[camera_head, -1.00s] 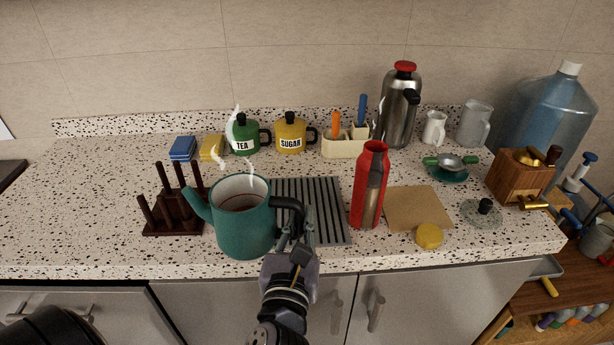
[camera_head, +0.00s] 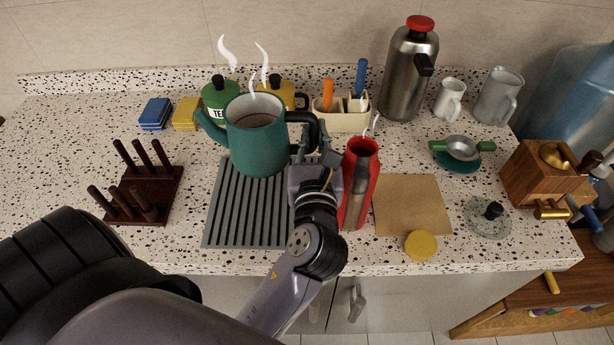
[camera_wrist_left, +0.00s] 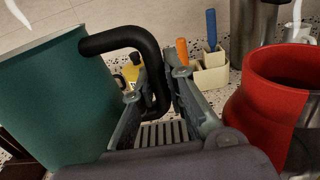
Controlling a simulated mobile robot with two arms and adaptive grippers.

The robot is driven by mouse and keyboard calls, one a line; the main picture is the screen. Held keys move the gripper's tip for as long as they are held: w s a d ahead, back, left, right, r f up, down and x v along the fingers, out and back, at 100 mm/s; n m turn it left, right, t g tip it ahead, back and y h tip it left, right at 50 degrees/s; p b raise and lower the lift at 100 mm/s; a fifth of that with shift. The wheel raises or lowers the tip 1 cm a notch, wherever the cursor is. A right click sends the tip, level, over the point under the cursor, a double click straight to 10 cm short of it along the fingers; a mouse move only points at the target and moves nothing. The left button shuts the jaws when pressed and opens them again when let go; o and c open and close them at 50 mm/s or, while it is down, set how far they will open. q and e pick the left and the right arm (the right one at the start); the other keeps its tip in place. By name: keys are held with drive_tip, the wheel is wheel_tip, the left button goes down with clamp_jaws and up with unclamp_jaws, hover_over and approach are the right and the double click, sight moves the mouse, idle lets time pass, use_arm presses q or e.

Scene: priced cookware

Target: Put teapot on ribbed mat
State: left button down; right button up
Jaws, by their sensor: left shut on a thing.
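The teal teapot (camera_head: 256,138) has an open top with steam rising from it and a black handle on its right. It appears upright over the back part of the grey ribbed mat (camera_head: 238,215); whether it touches the mat or hangs above it I cannot tell. My left gripper (camera_head: 318,150) is shut on the handle. In the left wrist view the black handle (camera_wrist_left: 128,38) passes between the fingers, the teapot's teal side (camera_wrist_left: 50,105) fills the left, and mat ribs (camera_wrist_left: 160,133) show below. My right gripper is not in view.
A red flask (camera_head: 359,180) stands close to the right of my gripper. A dark peg rack (camera_head: 150,190) is left of the mat. Green (camera_head: 218,92) and yellow (camera_head: 284,88) canisters and a cream utensil holder (camera_head: 340,118) stand behind. The mat's front part is clear.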

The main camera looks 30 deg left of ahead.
use_arm(q)
wheel_tip(320, 180, down, 9)
drive_tip(key=shift+w+f+b, duration=0.1)
drive_tip(key=shift+b, duration=0.8)
wheel_tip(320, 180, down, 4)
drive_tip(key=shift+b, duration=0.4)
drive_tip(key=shift+f, duration=0.1)
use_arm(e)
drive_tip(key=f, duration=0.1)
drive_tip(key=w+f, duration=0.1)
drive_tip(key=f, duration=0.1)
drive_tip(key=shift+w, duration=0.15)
use_arm(q)
drive_tip(key=shift+f, duration=0.15)
drive_tip(key=c, duration=1.6)
unclamp_jaws()
drive_tip(key=shift+c, duration=0.2)
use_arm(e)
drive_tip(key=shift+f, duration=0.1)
